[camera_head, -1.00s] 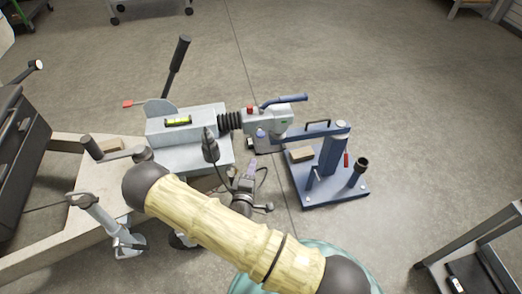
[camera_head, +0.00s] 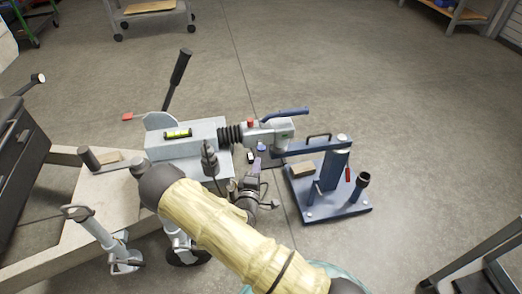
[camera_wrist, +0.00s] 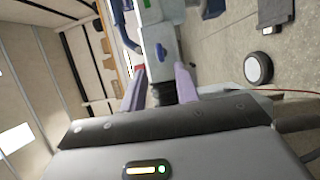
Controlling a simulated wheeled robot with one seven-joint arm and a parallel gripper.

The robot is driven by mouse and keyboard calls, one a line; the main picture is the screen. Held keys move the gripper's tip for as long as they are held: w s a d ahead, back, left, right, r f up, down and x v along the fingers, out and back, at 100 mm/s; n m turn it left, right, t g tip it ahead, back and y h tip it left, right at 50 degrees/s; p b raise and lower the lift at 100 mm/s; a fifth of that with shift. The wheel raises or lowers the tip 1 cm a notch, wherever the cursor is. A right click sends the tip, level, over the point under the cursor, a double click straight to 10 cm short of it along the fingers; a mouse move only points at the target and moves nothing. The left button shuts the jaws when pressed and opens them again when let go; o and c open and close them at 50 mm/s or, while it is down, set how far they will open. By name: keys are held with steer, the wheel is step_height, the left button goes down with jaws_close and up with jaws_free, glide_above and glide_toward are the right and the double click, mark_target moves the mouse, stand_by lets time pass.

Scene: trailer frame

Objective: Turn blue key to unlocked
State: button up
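The blue key (camera_head: 261,147) is a small blue piece on the near side of the grey coupling head (camera_head: 268,134). In the wrist view the blue key (camera_wrist: 161,52) shows as a small blue shape on the pale housing, ahead of the fingers. My gripper (camera_wrist: 158,82) has its two purple fingers spread apart, with the key in line with the gap and slightly beyond it. I see no contact with the key. In the head view my gripper (camera_head: 256,164) is just below the key, partly hidden by my wrist. The key's exact turn angle is too small to tell.
A red button (camera_head: 250,124) sits on top of the coupling, with a black bellows (camera_head: 230,134) to its left. A blue stand (camera_head: 328,196) is close on the right. Open floor lies behind.

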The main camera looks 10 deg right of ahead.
mark_target(261, 147)
steer(key=b+x, duration=0.2)
steer(key=x, duration=0.8)
steer(key=shift+w+a, duration=0.1)
steer(key=shift+a, duration=0.1)
jaws_close()
